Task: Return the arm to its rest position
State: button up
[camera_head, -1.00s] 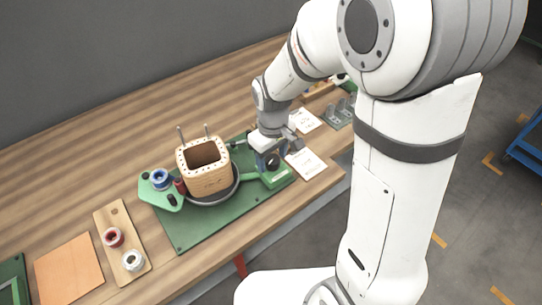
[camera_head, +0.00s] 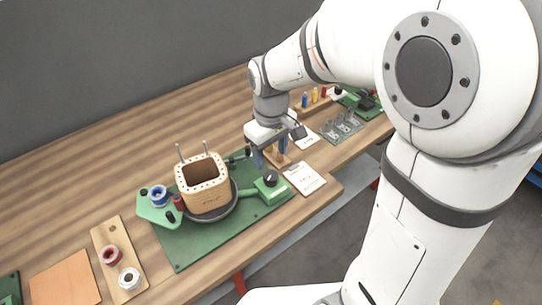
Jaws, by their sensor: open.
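My gripper (camera_head: 271,158) hangs fingers-down from my white arm. Its two fingers are apart with nothing seen between them. It is above the right end of the green mat (camera_head: 190,249), behind a green unit with a black knob (camera_head: 270,182). The wooden coil former (camera_head: 206,185) stands to its left on a dark round plate (camera_head: 222,212), with two upright pins at its top. My gripper is apart from the former.
A blue spool (camera_head: 158,194) sits on a green holder at left. A wooden board (camera_head: 115,235) carries a red spool and a white spool. Paper cards (camera_head: 305,178), a grey rack (camera_head: 341,127) and colored pegs stand on the right. The table's front edge is near.

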dwell(0.3)
jog(key=s+d+r+m+t, duration=0.2)
jog(key=s+d+r+m, duration=0.2)
jog(key=s+d+m, duration=0.3)
jog(key=s+d, duration=0.5)
jog(key=shift+s+r+m+t, duration=0.15)
jog(key=shift+r+m+t, duration=0.15)
jog(key=shift+r, duration=0.1)
jog(key=shift+d, duration=0.1)
